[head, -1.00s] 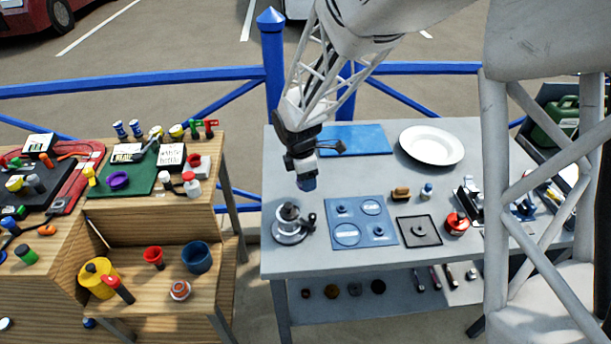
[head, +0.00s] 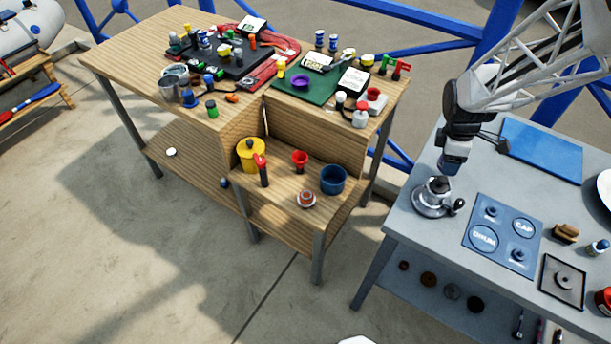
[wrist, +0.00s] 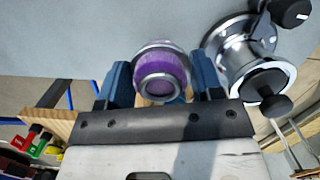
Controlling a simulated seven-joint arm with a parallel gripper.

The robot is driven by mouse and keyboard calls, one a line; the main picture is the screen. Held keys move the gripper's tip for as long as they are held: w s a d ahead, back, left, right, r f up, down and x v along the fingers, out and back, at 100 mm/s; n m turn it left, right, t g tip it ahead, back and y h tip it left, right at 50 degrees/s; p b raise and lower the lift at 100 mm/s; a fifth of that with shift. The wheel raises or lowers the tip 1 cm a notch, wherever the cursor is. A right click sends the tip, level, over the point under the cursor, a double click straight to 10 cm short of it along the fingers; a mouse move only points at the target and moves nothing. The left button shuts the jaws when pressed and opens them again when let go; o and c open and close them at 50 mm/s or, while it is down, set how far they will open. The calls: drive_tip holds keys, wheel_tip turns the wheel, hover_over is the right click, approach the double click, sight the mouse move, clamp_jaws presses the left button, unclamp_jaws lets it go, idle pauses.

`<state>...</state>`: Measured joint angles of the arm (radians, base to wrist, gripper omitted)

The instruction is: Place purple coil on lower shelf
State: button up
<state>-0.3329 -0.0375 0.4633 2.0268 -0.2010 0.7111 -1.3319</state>
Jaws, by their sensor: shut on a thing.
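A purple coil (head: 301,83), ring-shaped, lies on the green mat (head: 318,92) on the upper top of the wooden bench. My gripper (head: 453,163) is over the grey table, just above and beside the silver winch (head: 433,198). In the wrist view, my gripper (wrist: 163,88) is shut on a purple cylinder with silver rims (wrist: 161,75), between two blue fingers. The winch with its black knob (wrist: 262,85) is to the right there. The wooden bench has a lower shelf (head: 275,200), a step below its top. A lower shelf (head: 425,315) also runs under the grey table.
A yellow pot (head: 251,154), red funnel (head: 300,160), blue cup (head: 333,179) and orange-and-white roll (head: 307,199) stand on the wooden lower shelf. A blue tray (head: 500,235) lies by the winch. A gap of floor separates bench and table.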

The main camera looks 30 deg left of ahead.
drive_tip(key=s+a+f+n, duration=0.3)
drive_tip(key=s+a+f, duration=0.5)
drive_tip(key=s+a, duration=0.5)
drive_tip(key=s+a+f+n, duration=0.3)
drive_tip(key=s+a+f, duration=0.6)
drive_tip(key=s+a, duration=0.4)
drive_tip(key=shift+a+f+n+t+y, duration=0.3)
drive_tip(key=shift+a+n, duration=0.1)
drive_tip(key=shift+a, duration=0.55)
drive_tip(key=shift+w, duration=0.1)
hover_over(286, 190)
drive_tip(key=shift+a+f, duration=0.2)
drive_tip(key=shift+f, duration=0.45)
drive_tip(key=shift+f, duration=1.8)
drive_tip(key=shift+f, duration=0.1)
